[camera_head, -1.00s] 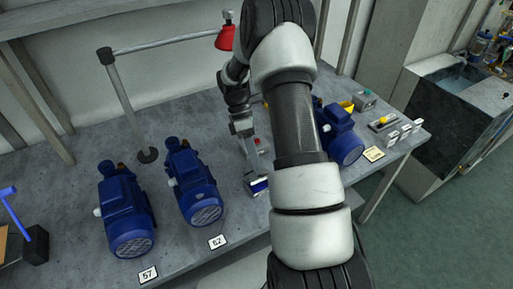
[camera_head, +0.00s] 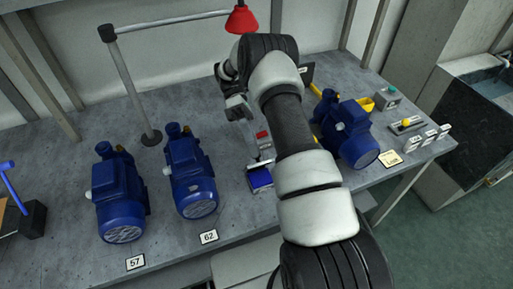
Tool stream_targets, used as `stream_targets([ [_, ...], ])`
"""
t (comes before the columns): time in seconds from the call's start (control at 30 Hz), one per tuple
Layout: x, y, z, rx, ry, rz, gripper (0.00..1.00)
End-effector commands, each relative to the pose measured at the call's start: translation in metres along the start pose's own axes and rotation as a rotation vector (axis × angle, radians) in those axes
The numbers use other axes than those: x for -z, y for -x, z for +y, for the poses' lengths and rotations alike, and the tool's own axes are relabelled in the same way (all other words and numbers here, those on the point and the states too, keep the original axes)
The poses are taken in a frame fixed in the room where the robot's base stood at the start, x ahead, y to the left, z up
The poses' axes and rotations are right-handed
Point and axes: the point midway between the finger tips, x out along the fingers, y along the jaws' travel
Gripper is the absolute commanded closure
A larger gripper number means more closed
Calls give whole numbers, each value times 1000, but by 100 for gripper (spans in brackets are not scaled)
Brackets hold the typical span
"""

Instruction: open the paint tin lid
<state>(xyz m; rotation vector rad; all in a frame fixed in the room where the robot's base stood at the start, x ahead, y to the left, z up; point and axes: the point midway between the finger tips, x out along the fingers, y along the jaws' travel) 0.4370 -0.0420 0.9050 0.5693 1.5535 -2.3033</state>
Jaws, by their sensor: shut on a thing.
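I cannot make out a paint tin or its lid in the head view; my own arm covers part of the bench. My gripper (camera_head: 238,107) shows small and partly hidden beyond my wrist, above the middle of the bench and right of the lamp post. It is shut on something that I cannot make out.
Blue pumps (camera_head: 120,198), (camera_head: 191,180) and (camera_head: 349,135) stand on the grey bench (camera_head: 75,255). A red lamp shade (camera_head: 241,19) hangs near my arm. A small device with a blue face (camera_head: 259,178) lies between pumps. A dark sink (camera_head: 475,140) is at right.

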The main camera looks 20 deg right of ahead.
Motion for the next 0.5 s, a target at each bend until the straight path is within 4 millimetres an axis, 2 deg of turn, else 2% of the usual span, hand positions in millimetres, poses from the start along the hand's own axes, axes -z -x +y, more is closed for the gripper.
stream_targets([
  [0.37,0,0,0,4,-1,-3,100],
  [0.4,0,0,0,4,-1,-3,74],
  [0.5,0,0,0,4,0,-3,62],
])
